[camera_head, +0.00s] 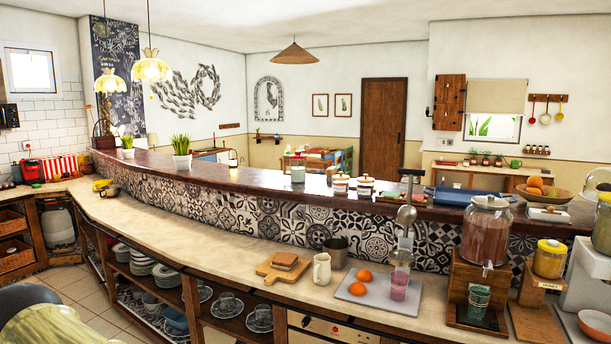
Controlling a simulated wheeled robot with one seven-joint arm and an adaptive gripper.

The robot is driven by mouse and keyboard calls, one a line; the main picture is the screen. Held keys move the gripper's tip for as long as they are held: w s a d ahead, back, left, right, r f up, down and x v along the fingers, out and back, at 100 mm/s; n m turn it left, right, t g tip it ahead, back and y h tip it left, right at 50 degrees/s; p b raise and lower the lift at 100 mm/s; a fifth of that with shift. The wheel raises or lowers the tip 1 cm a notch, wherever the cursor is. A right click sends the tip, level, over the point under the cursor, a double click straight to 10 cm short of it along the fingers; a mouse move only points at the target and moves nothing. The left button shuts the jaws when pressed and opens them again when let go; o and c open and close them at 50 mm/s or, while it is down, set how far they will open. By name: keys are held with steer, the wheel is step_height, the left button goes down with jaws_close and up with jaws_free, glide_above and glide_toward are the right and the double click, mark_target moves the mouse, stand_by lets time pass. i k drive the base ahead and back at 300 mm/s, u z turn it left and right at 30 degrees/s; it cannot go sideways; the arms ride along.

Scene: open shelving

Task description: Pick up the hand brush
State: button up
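I cannot make out a hand brush for certain anywhere in the head camera view. A small yellow and dark item (103,187) lies on the far left of the lower counter, too small to identify. My gripper does not show in this view.
A long curved counter (225,242) with a raised wooden bar top (330,203) crosses the view. Cutting boards (281,271), a white jug (321,269), a grey tray (352,291) with oranges and a large drink dispenser (484,232) stand on it. Tiled floor (80,287) shows at lower left.

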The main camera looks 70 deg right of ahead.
mark_target(331, 171)
steer(key=u, duration=0.1)
steer(key=i, duration=1.2)
steer(key=z, duration=0.45)
steer(key=i, duration=1.25)
steer(key=z, duration=1.7)
steer(key=i, duration=0.65)
steer(key=z, duration=0.65)
